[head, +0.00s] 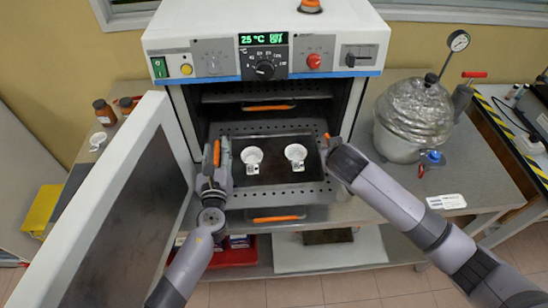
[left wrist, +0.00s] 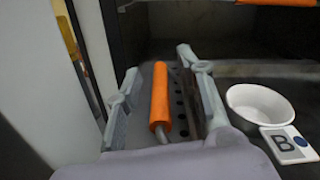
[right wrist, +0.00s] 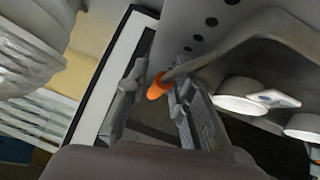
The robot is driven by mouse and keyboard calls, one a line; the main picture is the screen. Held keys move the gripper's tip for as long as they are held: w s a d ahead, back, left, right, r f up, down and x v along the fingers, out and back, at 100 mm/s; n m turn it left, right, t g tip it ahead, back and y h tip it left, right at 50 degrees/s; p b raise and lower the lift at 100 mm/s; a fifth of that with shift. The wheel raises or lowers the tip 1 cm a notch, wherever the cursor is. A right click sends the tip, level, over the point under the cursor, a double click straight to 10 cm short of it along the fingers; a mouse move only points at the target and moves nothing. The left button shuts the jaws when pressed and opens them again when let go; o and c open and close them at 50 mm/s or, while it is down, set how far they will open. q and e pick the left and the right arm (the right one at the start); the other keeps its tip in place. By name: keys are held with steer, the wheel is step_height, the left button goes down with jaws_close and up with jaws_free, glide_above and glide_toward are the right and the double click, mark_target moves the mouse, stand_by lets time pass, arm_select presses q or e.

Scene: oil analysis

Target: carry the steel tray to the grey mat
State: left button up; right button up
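The steel tray (head: 273,172) lies inside the open oven, dark inside, with two small white cups (head: 252,155) (head: 296,153) on it. It has an orange handle at each end. My left gripper (head: 215,168) is at the left handle (left wrist: 160,95); in the left wrist view its fingers stand apart on either side of it. My right gripper (right wrist: 153,100) is at the right handle (right wrist: 158,87); its fingers stand apart around the handle's end, which shows orange between them. I cannot identify a grey mat for certain.
The oven (head: 265,35) has its door (head: 115,215) swung open at the left, close beside my left arm. Orange-handled racks lie above and below the tray. A metal pressure vessel (head: 413,115) with a gauge stands on the bench at right. A pale panel (head: 330,258) lies below the bench.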

arm_select(q)
steer(key=c, duration=0.5)
arm_select(e)
jaws_close()
arm_select(q)
jaws_close()
arm_select(e)
steer(key=shift+r, duration=0.1)
